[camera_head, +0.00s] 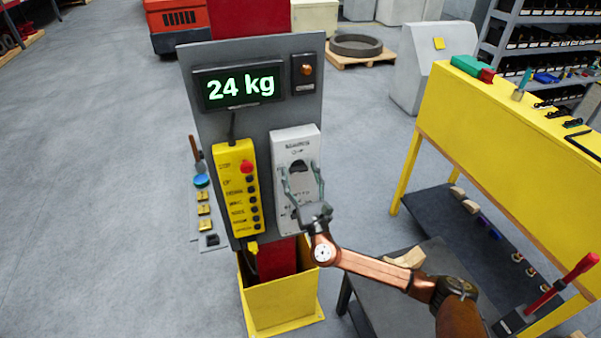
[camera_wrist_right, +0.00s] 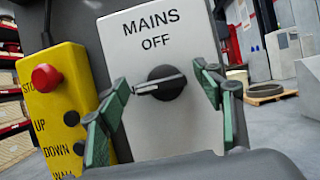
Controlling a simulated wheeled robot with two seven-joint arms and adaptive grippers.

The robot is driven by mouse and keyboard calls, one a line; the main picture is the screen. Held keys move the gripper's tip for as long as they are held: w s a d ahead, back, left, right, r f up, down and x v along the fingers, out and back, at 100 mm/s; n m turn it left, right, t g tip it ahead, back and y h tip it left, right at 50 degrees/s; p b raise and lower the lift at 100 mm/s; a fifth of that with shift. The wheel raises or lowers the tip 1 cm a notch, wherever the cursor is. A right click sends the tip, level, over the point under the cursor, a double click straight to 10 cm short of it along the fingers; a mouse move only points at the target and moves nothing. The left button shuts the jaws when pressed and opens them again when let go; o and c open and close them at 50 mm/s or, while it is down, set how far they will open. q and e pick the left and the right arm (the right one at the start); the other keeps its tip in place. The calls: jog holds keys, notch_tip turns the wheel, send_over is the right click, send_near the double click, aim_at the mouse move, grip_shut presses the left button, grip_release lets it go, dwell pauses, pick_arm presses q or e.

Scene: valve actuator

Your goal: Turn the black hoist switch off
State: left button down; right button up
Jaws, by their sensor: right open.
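The black rotary switch (camera_wrist_right: 165,82) sits on a pale grey box (camera_head: 307,140) on the dark panel. In the wrist view its light pointer lies nearly horizontal, toward the left. "MAINS" and "OFF" are printed above it on the box. My right gripper (camera_head: 300,169) is open in front of the box. In the wrist view its green-padded fingers (camera_wrist_right: 160,78) stand to the left and right of the switch, with gaps between. In the head view the fingers partly cover the box's lower part. My left gripper is not in view.
A yellow pendant (camera_head: 236,180) with a red stop button (camera_head: 247,167) hangs left of the box. A yellow workbench (camera_head: 480,115) stands to the right. Floor at left is clear.

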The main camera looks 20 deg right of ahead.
jog(key=shift+c, duration=0.5)
jog(key=shift+c, duration=0.7)
jog(key=c, duration=0.9)
